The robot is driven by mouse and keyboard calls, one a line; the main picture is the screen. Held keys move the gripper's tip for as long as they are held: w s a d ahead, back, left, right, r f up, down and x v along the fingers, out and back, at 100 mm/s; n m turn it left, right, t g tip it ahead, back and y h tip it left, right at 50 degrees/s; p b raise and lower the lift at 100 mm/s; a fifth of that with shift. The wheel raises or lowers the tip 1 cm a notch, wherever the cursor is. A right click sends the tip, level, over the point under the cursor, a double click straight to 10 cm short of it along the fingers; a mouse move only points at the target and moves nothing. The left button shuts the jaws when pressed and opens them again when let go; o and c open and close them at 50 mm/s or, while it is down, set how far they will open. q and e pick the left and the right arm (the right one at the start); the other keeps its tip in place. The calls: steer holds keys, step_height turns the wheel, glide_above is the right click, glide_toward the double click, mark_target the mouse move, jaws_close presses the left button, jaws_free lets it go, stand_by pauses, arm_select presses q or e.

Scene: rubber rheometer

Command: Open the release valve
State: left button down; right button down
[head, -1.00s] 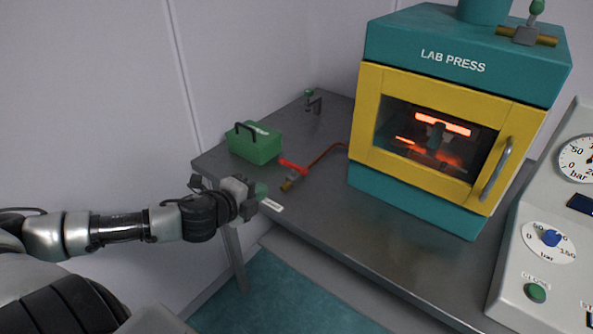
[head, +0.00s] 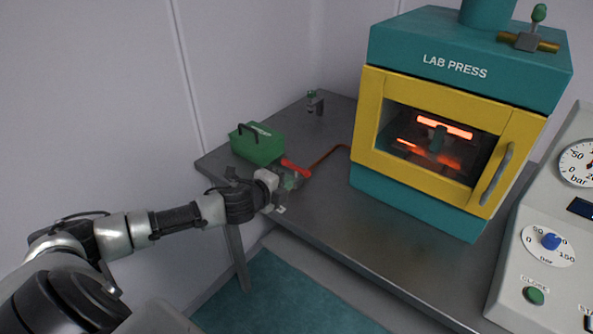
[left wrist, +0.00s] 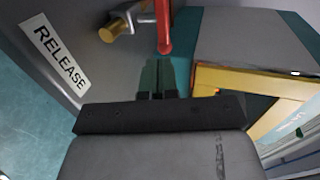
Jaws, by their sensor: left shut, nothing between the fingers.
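The release valve's red lever (head: 296,168) shows near the table's front left edge, lying crosswise to the copper pipe (head: 328,156). In the left wrist view the red lever (left wrist: 163,28) hangs at the top, beside the brass pipe end (left wrist: 114,29). My left gripper (head: 288,184) is shut and empty, just in front of the lever, and hides the valve body in the head view. In the left wrist view its green fingertips (left wrist: 158,72) lie close below the lever's end; I cannot tell whether they touch. My right gripper is not in view.
A RELEASE label (left wrist: 60,55) is on the table edge. A green box (head: 257,147) with a handle stands just behind the valve. The lab press (head: 450,140), glowing inside, stands right of it. A control panel (head: 550,270) is at far right. The front table top is clear.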

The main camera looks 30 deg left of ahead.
mark_target(303, 170)
arm_select(q)
steer(key=shift+r+p+x, duration=0.2)
steer(key=shift+x, duration=0.6)
steer(key=shift+r+p+x, duration=0.15)
steer(key=shift+x, duration=0.7)
steer(key=shift+r+p+x, duration=0.2)
steer(key=shift+x, duration=0.6)
steer(key=shift+w+d, duration=0.15)
steer(key=shift+d, duration=0.05)
